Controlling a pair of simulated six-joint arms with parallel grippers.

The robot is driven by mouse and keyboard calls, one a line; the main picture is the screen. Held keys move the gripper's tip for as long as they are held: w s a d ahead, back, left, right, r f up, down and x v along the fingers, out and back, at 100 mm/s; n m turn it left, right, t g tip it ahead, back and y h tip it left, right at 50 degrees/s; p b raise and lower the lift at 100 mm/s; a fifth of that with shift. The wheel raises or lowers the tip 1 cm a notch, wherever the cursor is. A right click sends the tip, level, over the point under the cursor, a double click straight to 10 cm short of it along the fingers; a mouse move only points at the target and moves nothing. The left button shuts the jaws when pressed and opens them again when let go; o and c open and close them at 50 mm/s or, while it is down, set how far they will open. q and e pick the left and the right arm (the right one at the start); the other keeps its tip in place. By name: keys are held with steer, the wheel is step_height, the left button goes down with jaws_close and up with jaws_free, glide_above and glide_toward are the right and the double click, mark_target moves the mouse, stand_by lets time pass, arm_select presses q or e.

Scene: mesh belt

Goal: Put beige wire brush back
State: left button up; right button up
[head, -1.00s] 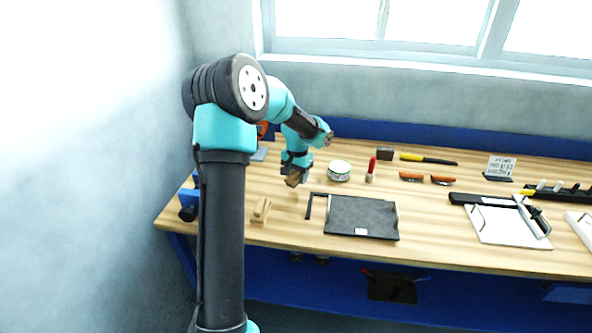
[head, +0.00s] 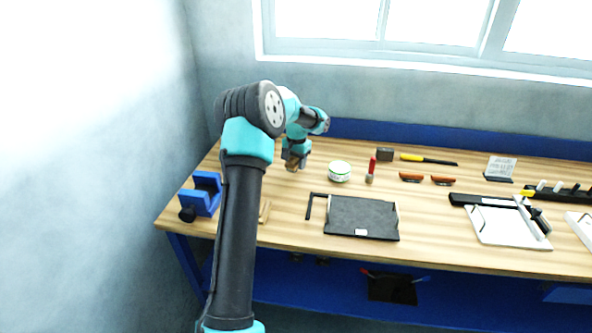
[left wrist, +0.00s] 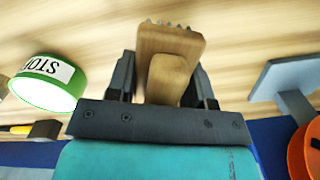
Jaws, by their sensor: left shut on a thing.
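My left gripper (head: 293,161) is over the far left part of the bench, to the left of the white and green tape roll. In the left wrist view the gripper (left wrist: 162,80) is shut on the beige wire brush (left wrist: 170,55), a wooden block with short bristle tips at its far edge. The brush also shows small in the head view (head: 293,166), below the fingers. I cannot tell whether it touches the bench. My right gripper is in neither view.
The tape roll (head: 340,172) stands right of the gripper. A grey stand (left wrist: 278,80) and an orange round thing (left wrist: 303,150) show on the other side. A blue vise (head: 203,195), a wooden piece (head: 264,211) and a dark tray (head: 360,217) are nearer the front.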

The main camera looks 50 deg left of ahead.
mark_target(296, 175)
arm_select(q)
steer(key=shift+f, duration=1.7)
steer(key=shift+f, duration=0.1)
steer(key=o, duration=1)
steer(key=shift+o, duration=0.2)
steer(key=r, duration=1.2)
steer(key=shift+w+r, duration=0.1)
steer(key=shift+w, duration=0.1)
